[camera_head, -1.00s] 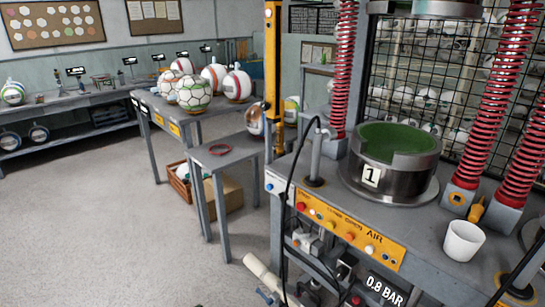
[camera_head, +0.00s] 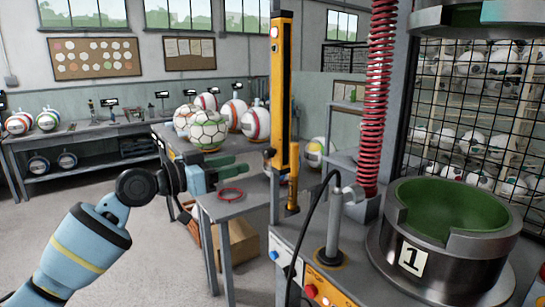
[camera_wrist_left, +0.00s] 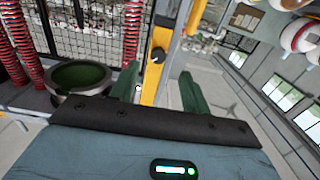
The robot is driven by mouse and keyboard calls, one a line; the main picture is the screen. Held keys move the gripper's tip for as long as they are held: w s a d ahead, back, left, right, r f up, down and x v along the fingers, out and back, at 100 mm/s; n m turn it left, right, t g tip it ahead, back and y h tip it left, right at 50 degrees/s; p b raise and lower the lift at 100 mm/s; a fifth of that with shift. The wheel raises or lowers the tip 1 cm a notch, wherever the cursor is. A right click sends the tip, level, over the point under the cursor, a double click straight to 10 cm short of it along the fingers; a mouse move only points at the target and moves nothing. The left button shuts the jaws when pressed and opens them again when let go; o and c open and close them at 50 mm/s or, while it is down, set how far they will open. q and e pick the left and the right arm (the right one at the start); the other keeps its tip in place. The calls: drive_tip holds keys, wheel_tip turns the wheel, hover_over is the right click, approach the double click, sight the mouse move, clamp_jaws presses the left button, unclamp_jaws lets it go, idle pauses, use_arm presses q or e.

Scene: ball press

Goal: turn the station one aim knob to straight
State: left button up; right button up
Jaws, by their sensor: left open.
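Station one is the grey press bench with a round metal cup (camera_head: 450,225) lined in green and marked 1. A yellow post (camera_head: 285,110) stands at its left edge. A small dark knob (camera_head: 269,153) sits on the post's left side. In the left wrist view, a black round knob (camera_wrist_left: 157,55) with a pale mark sits on the yellow post; its exact setting is too small to tell. My left gripper (camera_head: 250,165) is open and empty, just left of the post. Its green fingers (camera_wrist_left: 160,90) point toward the post, with the knob beyond and between them. My right gripper is out of view.
A red coiled spring (camera_head: 377,100) and a grey upright rod (camera_head: 333,225) with a black cable stand right of the post. A small side table (camera_head: 225,208) with a red ring lies below my gripper. Balls (camera_head: 208,132) sit on the bench behind.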

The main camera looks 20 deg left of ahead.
sight(265, 154)
use_arm(q)
drive_tip(key=x, duration=0.5)
drive_tip(key=p+x, duration=0.1)
drive_tip(key=x, duration=0.1)
drive_tip(key=shift+w+d+r, duration=0.25)
drive_tip(key=shift+r, duration=0.15)
drive_tip(key=c, duration=1)
